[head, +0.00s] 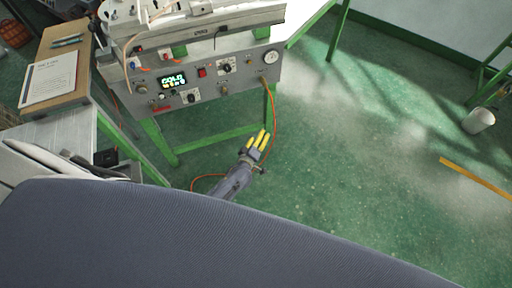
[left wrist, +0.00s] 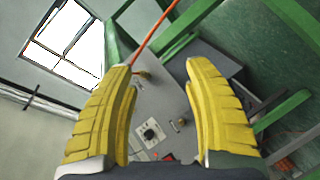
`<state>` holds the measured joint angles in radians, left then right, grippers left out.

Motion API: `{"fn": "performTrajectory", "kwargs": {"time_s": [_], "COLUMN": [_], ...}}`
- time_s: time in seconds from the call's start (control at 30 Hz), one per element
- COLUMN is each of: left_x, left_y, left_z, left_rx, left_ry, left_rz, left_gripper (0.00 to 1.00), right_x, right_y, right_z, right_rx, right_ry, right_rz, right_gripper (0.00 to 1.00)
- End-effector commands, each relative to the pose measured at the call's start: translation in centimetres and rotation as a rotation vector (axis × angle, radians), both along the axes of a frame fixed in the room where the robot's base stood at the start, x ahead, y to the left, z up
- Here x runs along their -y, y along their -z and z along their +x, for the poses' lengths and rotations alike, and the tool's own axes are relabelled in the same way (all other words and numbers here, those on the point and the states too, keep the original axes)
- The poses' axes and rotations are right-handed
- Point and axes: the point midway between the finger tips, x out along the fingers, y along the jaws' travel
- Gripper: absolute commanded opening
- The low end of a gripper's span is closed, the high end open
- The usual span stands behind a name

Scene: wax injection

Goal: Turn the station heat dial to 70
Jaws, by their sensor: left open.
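The wax station's grey control panel (head: 210,75) has two black dials on white scale plates. The upper right dial (head: 227,66) also shows in the left wrist view (left wrist: 150,132), between and beyond the fingers. The lower left dial (head: 191,98) sits below the lit display (head: 173,80). Labels and scale numbers are too small to read, so I cannot tell which is the heat dial. My left gripper (head: 258,140) is open and empty, apart from the panel and below its right part. Its yellow fingers (left wrist: 166,110) point toward the panel. My right gripper is not in view.
A red switch (head: 202,72) sits beside the upper dial; a round gauge (head: 270,57) is at the panel's right end. An orange hose (head: 273,115) hangs from a brass fitting close to my left gripper. Green frame legs (head: 222,139) stand below. The floor at right is mostly clear.

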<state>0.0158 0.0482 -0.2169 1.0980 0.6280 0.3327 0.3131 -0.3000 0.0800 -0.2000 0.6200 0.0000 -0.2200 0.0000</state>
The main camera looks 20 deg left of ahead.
Motion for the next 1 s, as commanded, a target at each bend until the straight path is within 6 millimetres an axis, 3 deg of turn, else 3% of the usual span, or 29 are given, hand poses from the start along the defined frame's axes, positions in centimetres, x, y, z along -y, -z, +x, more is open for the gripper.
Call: {"fn": "performTrajectory", "kwargs": {"time_s": [0.4, 1.0], "left_x": [0.5, 0.6], "left_y": [3.5, 3.9], "left_z": [-2.2, -2.5], "left_rx": [-0.084, -0.094], "left_ry": [0.077, 0.087], "left_rz": [0.127, 0.142], "left_gripper": [0.52, 0.52], "right_x": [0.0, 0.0], "right_y": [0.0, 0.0], "right_z": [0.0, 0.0], "right_rx": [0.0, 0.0], "right_ry": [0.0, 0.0], "right_rz": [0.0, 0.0], "right_gripper": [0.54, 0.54]}}
